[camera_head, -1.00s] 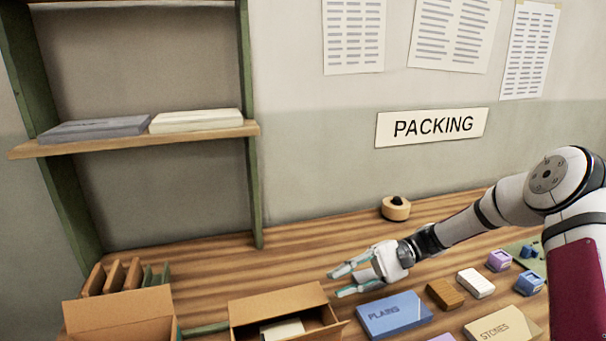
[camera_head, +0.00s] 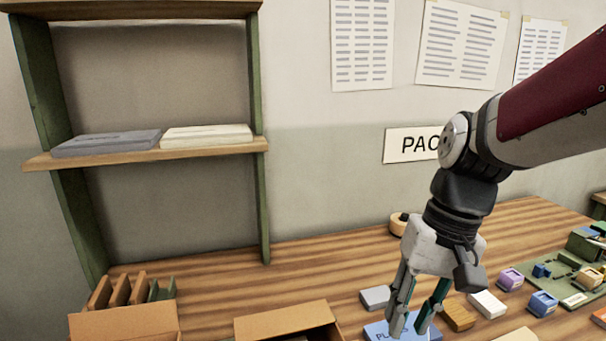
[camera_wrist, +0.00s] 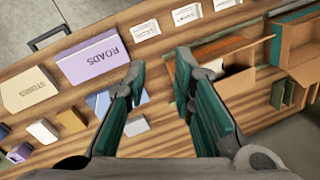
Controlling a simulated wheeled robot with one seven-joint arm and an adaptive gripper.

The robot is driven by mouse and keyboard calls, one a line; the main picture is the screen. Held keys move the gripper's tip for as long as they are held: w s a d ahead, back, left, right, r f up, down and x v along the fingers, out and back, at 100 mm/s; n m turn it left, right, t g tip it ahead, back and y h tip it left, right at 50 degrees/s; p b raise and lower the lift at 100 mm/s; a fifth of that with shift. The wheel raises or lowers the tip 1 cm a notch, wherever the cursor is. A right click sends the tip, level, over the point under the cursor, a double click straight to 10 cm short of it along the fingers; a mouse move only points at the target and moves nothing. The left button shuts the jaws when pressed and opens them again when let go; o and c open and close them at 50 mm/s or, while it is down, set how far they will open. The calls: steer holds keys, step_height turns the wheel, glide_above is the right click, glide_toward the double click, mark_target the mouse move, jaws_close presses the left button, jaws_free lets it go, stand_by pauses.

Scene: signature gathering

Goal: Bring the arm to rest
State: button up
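My gripper (camera_head: 411,322) hangs from my arm with its fingers pointing down, in front of or above the blue PLAINS box (camera_head: 376,334) in the head view. In the wrist view my gripper (camera_wrist: 159,68) has its two teal fingers spread apart, with nothing between them. I cannot tell the exact height of the fingertips over the box. The arm is bent, with its maroon link coming in from the upper right. It hides part of the PACKING sign (camera_head: 400,147).
A grey block (camera_head: 375,297), brown block (camera_head: 458,316) and white block (camera_head: 488,304) lie near the gripper. An open carton (camera_head: 285,322) stands left of it. The wrist view shows the ROADS box (camera_wrist: 92,62) and STONES box (camera_wrist: 29,92). The table's back strip is mostly clear.

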steer(key=s+d+r+t+h, duration=0.1)
steer(key=s+d+r+t, duration=0.1)
steer(key=s, duration=0.2)
steer(key=s+d+r+t+h, duration=0.1)
steer(key=s+d+r+t, duration=0.1)
steer(key=s, duration=0.3)
steer(key=shift+d+n+t, duration=0.25)
steer(key=shift+n+t, duration=0.15)
steer(key=shift+t, duration=0.4)
steer(key=shift+w+r, duration=0.1)
steer(key=shift+w, duration=0.05)
